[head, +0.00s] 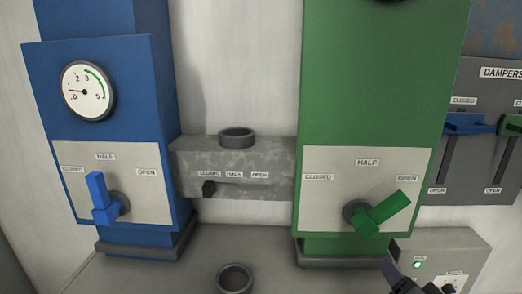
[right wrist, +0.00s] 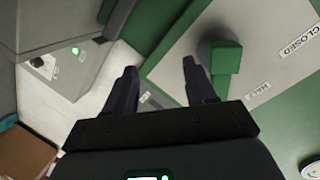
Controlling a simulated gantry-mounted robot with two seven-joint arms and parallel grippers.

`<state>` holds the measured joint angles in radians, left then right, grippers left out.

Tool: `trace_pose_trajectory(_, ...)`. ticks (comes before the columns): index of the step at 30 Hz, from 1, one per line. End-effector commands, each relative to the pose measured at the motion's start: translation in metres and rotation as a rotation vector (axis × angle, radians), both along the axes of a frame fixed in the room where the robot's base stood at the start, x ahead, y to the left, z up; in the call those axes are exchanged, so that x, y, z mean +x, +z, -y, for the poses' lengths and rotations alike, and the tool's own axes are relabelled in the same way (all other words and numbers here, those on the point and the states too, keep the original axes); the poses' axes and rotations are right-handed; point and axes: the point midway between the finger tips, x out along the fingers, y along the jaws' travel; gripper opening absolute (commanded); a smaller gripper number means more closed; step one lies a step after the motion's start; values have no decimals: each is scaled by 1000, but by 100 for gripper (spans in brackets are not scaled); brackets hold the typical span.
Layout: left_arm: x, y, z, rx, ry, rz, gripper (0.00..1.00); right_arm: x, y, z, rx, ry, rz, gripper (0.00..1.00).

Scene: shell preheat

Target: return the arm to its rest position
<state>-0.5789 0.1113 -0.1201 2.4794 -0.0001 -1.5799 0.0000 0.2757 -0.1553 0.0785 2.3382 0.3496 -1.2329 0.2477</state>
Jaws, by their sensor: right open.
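My right gripper (head: 420,284) is at the bottom right edge of the head view, below the green column (head: 372,80) and in front of a grey box (head: 458,252). In the right wrist view its two dark fingers (right wrist: 160,82) are spread apart with nothing between them. The green lever (head: 380,213) points up and right toward OPEN. It also shows in the right wrist view (right wrist: 226,62), beyond the right-hand finger and apparently apart from it. My left gripper is in neither view.
A blue column (head: 100,140) with a gauge (head: 88,90) and an upright blue lever (head: 100,195) stands left. A grey crosspiece (head: 225,170) lies between the columns. A damper panel (head: 470,150) is at right. A green light (head: 417,265) glows on the grey box.

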Motion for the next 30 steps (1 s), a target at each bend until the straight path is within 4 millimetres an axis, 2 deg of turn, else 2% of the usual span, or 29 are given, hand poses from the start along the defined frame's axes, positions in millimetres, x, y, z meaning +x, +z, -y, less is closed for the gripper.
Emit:
trace_pose_trajectory(1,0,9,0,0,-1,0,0,-8,-28,-1,-27,8,-74,55)
trace_pose_trajectory(5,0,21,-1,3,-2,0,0,-40,-101,-10,-110,59,-263,55)
trace_pose_trajectory(9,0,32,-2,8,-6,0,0,-94,-173,-25,-217,166,-484,55)
trace_pose_trajectory(12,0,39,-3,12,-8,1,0,-139,-214,-38,-295,268,-633,55)
trace_pose_trajectory(15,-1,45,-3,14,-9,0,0,-185,-245,-51,-369,380,-766,55)
trace_pose_trajectory(18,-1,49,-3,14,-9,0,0,-224,-264,-63,-438,494,-870,55)
trace_pose_trajectory(21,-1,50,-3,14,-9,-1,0,-252,-272,-73,-513,608,-939,55)
trace_pose_trajectory(24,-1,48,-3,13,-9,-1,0,-260,-270,-82,-593,709,-968,55)
trace_pose_trajectory(30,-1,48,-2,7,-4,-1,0,-265,-271,-81,-627,750,-991,55)
